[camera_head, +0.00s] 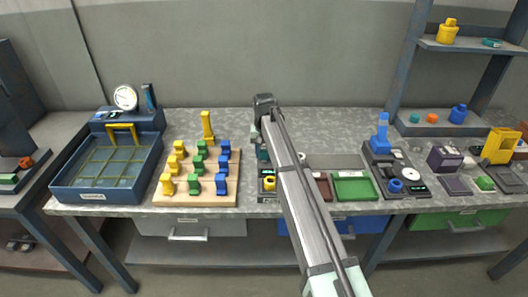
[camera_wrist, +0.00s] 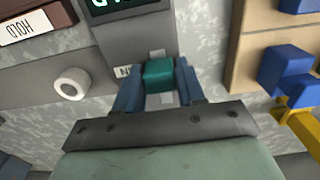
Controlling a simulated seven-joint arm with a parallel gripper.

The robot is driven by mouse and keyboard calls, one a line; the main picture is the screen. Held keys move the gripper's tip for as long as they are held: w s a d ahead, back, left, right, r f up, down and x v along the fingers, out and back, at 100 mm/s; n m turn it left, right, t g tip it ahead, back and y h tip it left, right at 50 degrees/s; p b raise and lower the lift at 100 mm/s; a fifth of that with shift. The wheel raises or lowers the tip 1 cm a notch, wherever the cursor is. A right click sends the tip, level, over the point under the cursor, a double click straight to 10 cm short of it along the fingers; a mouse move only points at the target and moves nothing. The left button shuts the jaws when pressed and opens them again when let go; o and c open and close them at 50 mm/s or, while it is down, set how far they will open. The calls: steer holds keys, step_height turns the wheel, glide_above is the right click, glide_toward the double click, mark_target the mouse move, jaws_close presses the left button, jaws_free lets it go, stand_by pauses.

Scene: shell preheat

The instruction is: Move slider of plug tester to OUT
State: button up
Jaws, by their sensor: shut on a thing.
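In the wrist view the plug tester (camera_wrist: 140,32) is a grey body with a dark display at the top edge. Its slider has a teal block knob (camera_wrist: 160,75), with pale slot ends showing above and below it. A small label reading "IN" sits just left of the knob. My gripper (camera_wrist: 158,90) is shut on the knob, one blue finger on each side. In the head view the tester (camera_head: 268,191) stands at mid-table, partly hidden by my arm, with its display and a yellow part showing. The slider is largely hidden there.
Left of the tester, a wooden board (camera_head: 197,200) holds yellow, green and blue pieces. A dark blue tray (camera_head: 60,190) is further left. Right are a brown tray marked HOLD (camera_wrist: 35,25), a green tray (camera_head: 355,188) and a device with a blue knob (camera_head: 396,185).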

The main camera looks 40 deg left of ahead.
jaws_close()
steer(key=shift+w+a, duration=1.8)
steer(key=o, duration=0.6)
jaws_free()
step_height(320, 180, up, 14)
